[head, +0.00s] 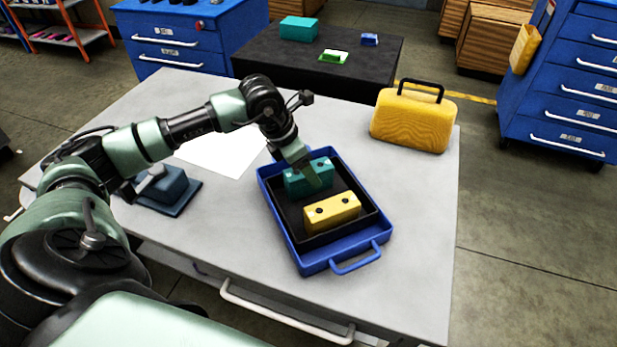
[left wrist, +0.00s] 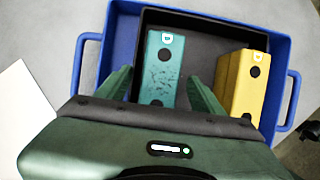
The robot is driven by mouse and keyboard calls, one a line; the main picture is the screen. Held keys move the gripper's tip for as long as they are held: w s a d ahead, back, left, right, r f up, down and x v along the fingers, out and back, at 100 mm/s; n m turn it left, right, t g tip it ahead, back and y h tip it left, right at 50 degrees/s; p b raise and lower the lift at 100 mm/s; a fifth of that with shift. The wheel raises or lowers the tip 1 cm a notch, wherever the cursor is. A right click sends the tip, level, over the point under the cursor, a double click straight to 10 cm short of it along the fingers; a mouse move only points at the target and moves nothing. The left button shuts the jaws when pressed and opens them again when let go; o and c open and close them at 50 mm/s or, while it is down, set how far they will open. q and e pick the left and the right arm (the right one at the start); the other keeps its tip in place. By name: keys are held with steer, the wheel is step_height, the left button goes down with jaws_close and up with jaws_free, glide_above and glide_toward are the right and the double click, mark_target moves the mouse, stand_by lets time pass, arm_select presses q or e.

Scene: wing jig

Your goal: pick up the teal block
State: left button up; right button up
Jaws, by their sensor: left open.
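The teal block (head: 296,181) sits in the far part of the black insert of a blue tray (head: 304,262). It has dark round holes in its top, and in the left wrist view the teal block (left wrist: 162,70) lies between my finger tips' lines. My left gripper (head: 311,178) is open over the teal block, its fingers (left wrist: 162,88) to either side of it. The fingers partly hide the block in the head view; whether they touch it I cannot tell. My right gripper is not in view.
A yellow block (head: 332,213) lies beside the teal one in the tray, close to one finger. A yellow case (head: 413,118) stands at the table's back right. A white sheet (head: 222,150) lies left of the tray. A dark blue block (head: 163,186) is further left.

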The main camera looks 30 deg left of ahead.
arm_select(q)
jaws_close()
steer(key=shift+r, duration=0.1)
steer(key=shift+r, duration=0.1)
